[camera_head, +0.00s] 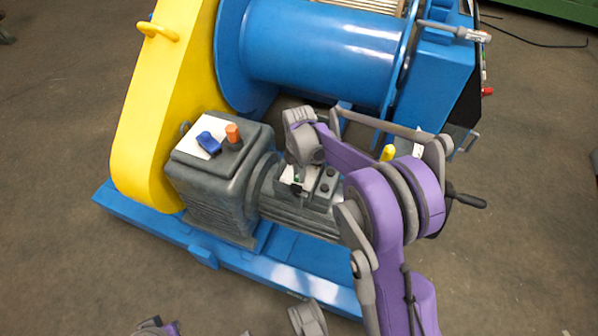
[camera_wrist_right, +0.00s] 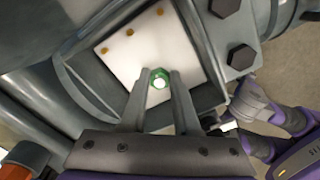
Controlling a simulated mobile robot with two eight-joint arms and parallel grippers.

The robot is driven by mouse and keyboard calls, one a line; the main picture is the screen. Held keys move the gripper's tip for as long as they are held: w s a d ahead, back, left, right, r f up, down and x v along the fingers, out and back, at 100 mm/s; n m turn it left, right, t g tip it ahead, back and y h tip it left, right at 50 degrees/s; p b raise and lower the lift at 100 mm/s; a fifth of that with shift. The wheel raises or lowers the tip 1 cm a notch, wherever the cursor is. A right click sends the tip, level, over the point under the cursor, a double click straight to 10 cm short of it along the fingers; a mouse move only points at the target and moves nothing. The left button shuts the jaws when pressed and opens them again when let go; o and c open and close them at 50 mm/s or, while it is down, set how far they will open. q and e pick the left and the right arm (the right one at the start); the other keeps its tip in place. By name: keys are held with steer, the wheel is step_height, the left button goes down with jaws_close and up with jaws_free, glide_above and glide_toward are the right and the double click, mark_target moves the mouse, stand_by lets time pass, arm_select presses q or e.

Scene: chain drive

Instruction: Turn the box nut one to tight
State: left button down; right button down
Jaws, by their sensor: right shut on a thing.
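In the right wrist view a green nut (camera_wrist_right: 160,74) with a bright round centre sits at the edge of a white plate (camera_wrist_right: 182,50) inside the grey motor's open box. My right gripper (camera_wrist_right: 160,82) points at it, and its two fingertips close on the nut's sides. In the head view my right gripper (camera_head: 297,178) reaches down over the motor box (camera_head: 325,185), and a speck of green shows below it. The arm and gripper hide much of the box there.
Brass-coloured studs (camera_wrist_right: 130,32) stand on the white plate, and black hex bolts (camera_wrist_right: 241,57) lie beside it. A gearbox (camera_head: 215,180) carries a blue item and an orange one. The yellow guard (camera_head: 160,90) and blue drum (camera_head: 315,50) rise behind. The blue base (camera_head: 150,225) runs along the front.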

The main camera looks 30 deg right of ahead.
steer(key=m+p, duration=0.1)
steer(key=m, duration=0.3)
steer(key=shift+s, duration=0.1)
steer(key=m, duration=0.4)
steer(key=shift+s+m, duration=0.1)
steer(key=shift+m, duration=0.3)
steer(key=m+p, duration=0.1)
steer(key=m, duration=0.3)
steer(key=shift+a, duration=0.1)
steer(key=m, duration=0.5)
steer(key=shift+s+a, duration=0.1)
steer(key=m, duration=0.3)
steer(key=shift+a+m, duration=0.1)
steer(key=shift+m, duration=0.2)
steer(key=m, duration=0.4)
steer(key=shift+a+m, duration=0.1)
steer(key=shift+m, duration=0.2)
steer(key=m, duration=0.3)
steer(key=shift+m, duration=0.3)
steer(key=shift+w+m, duration=0.15)
steer(key=shift+m, duration=0.8)
steer(key=shift+w+m, duration=0.1)
steer(key=shift+m, duration=0.85)
